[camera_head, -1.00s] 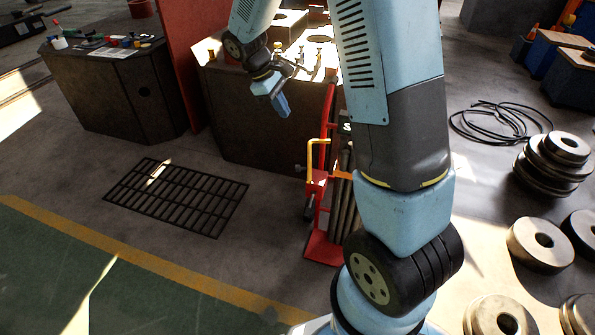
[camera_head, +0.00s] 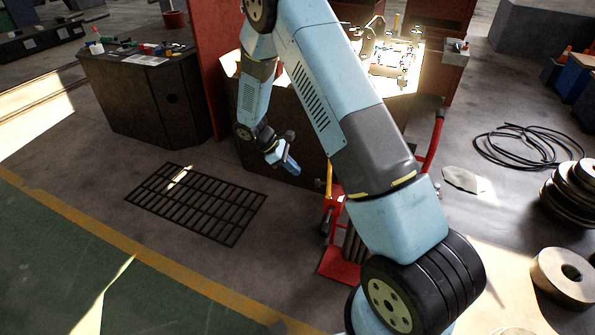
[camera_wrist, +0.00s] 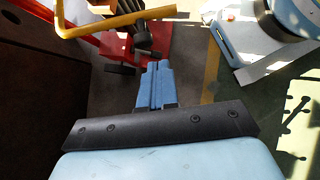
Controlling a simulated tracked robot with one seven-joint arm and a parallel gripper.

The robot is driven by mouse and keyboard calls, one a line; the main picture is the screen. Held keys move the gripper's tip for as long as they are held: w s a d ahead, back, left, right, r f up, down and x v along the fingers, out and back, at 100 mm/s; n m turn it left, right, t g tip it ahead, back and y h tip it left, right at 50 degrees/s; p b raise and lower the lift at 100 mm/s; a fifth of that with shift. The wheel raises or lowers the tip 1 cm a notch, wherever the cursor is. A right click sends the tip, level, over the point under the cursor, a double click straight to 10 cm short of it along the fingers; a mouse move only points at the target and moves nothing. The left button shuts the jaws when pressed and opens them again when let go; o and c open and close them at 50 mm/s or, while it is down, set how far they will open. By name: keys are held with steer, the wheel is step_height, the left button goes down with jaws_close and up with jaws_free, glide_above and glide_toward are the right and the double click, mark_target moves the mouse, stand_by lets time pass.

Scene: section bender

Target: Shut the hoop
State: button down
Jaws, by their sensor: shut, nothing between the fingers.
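The yellow hoop (camera_head: 329,180) is on the red hand trolley (camera_head: 345,266), which stands in front of the dark machine base. In the wrist view the bent yellow bar of the hoop (camera_wrist: 115,20) crosses the upper left, standing out over the trolley's red frame. My gripper (camera_head: 292,166) is shut and empty, just left of and a little above the hoop in the head view. In the wrist view its blue fingers (camera_wrist: 156,80) are together, apart from the hoop. My arm hides much of the trolley in the head view; whether the hoop is latched cannot be told.
The machine base (camera_head: 290,110) stands close behind my gripper. A floor grate (camera_head: 195,203) lies to the left, with clear floor around it. A dark control cabinet (camera_head: 140,100) is further left. Coiled cable (camera_head: 528,145) and heavy rollers (camera_head: 565,277) lie to the right.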

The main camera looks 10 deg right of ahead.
mark_target(319, 185)
steer(key=x, duration=0.3)
steer(key=d+x, duration=0.1)
steer(key=x, duration=0.2)
steer(key=r+x, duration=0.1)
steer(key=x, duration=0.3)
steer(key=shift+s+d, duration=0.25)
steer(key=shift+s, duration=0.05)
steer(key=shift+s+d+f, duration=0.1)
steer(key=shift+s+d, duration=0.05)
steer(key=shift+d, duration=0.35)
steer(key=shift+a, duration=0.1)
steer(key=shift+s, duration=0.15)
